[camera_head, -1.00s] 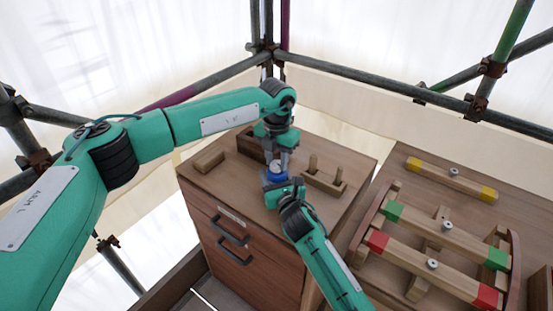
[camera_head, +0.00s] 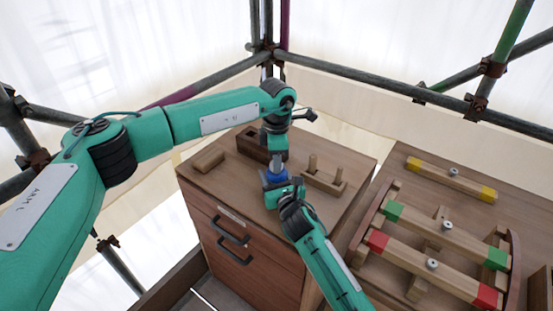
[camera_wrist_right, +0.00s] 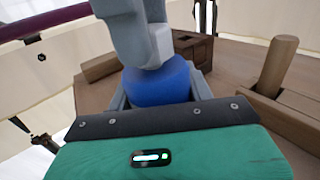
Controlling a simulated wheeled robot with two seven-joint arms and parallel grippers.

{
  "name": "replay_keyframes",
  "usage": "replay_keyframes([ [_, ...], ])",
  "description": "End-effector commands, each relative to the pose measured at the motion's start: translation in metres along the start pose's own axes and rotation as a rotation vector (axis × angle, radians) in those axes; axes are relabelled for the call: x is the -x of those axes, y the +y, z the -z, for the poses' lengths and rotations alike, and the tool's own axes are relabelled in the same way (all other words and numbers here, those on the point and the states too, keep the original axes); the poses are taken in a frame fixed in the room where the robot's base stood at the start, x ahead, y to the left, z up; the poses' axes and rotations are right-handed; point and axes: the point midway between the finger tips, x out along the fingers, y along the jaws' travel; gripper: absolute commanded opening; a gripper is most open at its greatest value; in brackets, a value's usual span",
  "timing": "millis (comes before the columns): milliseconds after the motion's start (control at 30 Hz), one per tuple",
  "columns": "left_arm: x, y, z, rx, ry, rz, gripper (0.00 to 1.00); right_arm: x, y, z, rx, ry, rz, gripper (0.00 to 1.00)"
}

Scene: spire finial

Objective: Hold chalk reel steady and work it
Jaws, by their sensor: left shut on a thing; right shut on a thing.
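The chalk reel (camera_head: 276,173) is blue and sits over the wooden cabinet top, between my two grippers. It also shows large in the right wrist view (camera_wrist_right: 160,84), its top partly covered by grey fingers. My left gripper (camera_head: 274,160) comes down from above and is shut on the top of the reel. My right gripper (camera_head: 277,184) reaches in from the near side and is shut on the reel's body. The right wrist view shows its grey fingers on both sides of the blue body. The reel's underside is hidden.
On the cabinet top (camera_head: 222,187) stand a wooden block (camera_head: 208,161), a dark open box (camera_head: 252,145) and a pegged holder (camera_head: 325,180). Right of it, a bench carries color-ended beams (camera_head: 440,234). Scaffold tubes (camera_head: 400,87) run behind.

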Motion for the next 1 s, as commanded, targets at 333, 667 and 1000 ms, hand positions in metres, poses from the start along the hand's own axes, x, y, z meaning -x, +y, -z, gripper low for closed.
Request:
replay_keyframes([
  [333,0.0015,0.0009,0.0001,-0.328,0.000,-0.004,0.08,0.0004,0.0004,0.0016,0.000,0.003,0.000,0.26],
  [667,0.0015,0.0008,0.0003,-0.641,0.001,-0.005,0.08,0.0004,0.0004,0.0017,0.000,0.003,0.000,0.26],
  [1000,0.0015,0.0007,0.0005,-0.964,0.001,-0.005,0.08,0.0005,0.0004,0.0018,0.000,0.003,0.000,0.26],
])
